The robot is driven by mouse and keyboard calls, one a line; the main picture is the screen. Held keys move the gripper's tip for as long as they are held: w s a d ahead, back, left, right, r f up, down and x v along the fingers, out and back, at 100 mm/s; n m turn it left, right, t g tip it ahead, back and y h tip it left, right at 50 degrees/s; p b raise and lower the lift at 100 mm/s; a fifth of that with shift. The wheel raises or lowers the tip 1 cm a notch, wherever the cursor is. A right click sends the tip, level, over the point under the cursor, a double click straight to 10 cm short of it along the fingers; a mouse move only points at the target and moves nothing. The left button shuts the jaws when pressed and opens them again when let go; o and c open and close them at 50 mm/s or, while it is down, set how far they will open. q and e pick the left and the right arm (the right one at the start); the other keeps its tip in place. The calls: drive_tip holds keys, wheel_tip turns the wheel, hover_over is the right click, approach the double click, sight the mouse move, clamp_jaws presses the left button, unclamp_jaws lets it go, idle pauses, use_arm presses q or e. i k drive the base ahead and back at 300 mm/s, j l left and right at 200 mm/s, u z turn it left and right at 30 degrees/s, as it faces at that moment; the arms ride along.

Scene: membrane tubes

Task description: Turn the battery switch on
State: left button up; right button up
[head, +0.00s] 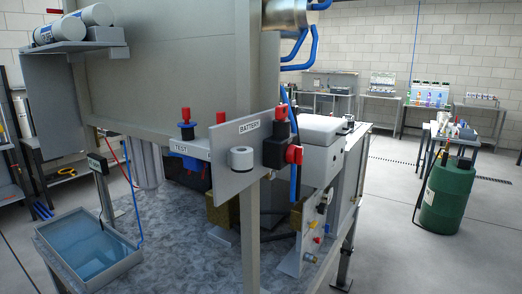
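A grey plate labelled BATTERY (220,172) is fixed to the frame near the middle of the head view. A pale round knob-like part (241,159) sits on its face below the label. At the plate's right end is a black block (274,152) with a red cap on top and a red fitting (293,154) on its right side. I cannot tell which of these parts is the battery switch, nor whether it is on or off. Neither of my grippers is in view.
A panel labelled TEST (186,149) with red and blue fittings sits left of the plate. A frame post (249,240) stands below it. A water tray (88,250) is at lower left, a green drum (445,197) at right. Open floor lies between the rig and drum.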

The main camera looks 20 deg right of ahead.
sight(295, 153)
drive_tip(key=l+u, duration=0.15)
drive_tip(key=u, duration=0.2)
drive_tip(key=l+u, duration=0.15)
drive_tip(key=u, duration=0.2)
drive_tip(key=l+u, duration=0.35)
drive_tip(key=l, duration=0.6)
drive_tip(key=k+l+u, duration=0.1)
drive_tip(key=l+u, duration=0.25)
drive_tip(key=l, duration=0.55)
